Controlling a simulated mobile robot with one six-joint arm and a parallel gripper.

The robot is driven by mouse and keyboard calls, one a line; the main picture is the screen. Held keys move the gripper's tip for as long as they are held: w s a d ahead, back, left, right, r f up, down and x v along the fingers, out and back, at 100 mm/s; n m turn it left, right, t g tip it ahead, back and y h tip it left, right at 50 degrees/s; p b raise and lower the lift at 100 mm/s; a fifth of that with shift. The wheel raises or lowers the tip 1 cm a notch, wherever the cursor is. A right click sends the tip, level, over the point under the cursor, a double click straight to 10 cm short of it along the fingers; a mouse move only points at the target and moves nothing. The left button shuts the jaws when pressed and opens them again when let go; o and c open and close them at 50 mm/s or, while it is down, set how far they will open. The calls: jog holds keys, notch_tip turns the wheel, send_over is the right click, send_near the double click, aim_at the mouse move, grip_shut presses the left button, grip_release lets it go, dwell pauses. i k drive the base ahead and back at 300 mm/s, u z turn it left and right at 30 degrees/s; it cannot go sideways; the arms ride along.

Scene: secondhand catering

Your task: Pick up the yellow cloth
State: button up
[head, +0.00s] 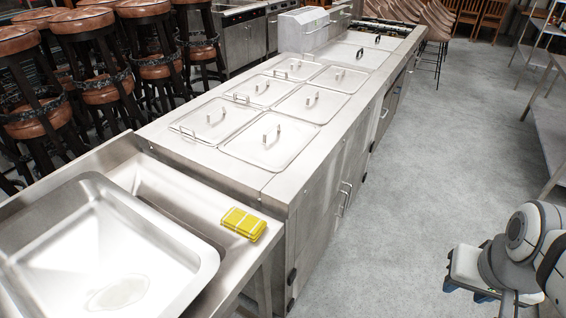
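The yellow cloth (244,223) is folded into a small rectangle with pale lines across it. It lies flat on the steel sink unit's right-hand ledge (208,207), near its front edge and beside the basin. Nothing covers it. Parts of my own arm and body show at the lower right, over the floor and well apart from the cloth. I cannot make out my gripper's fingers in this view.
A large steel sink basin (110,250) is left of the cloth. A higher steel counter (225,171) with several lidded, handled pans adjoins behind it. Stacked brown stools (90,70) stand at the left. Grey floor (410,160) is open right of the counter; a steel shelf (548,125) is far right.

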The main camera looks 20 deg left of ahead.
aim_at(246, 225)
jog(key=u, duration=0.55)
jog(key=i, duration=0.8)
jog(key=u, duration=0.5)
jog(key=k, duration=0.8)
jog(key=u, duration=0.15)
jog(key=i, duration=0.8)
jog(key=z, duration=0.05)
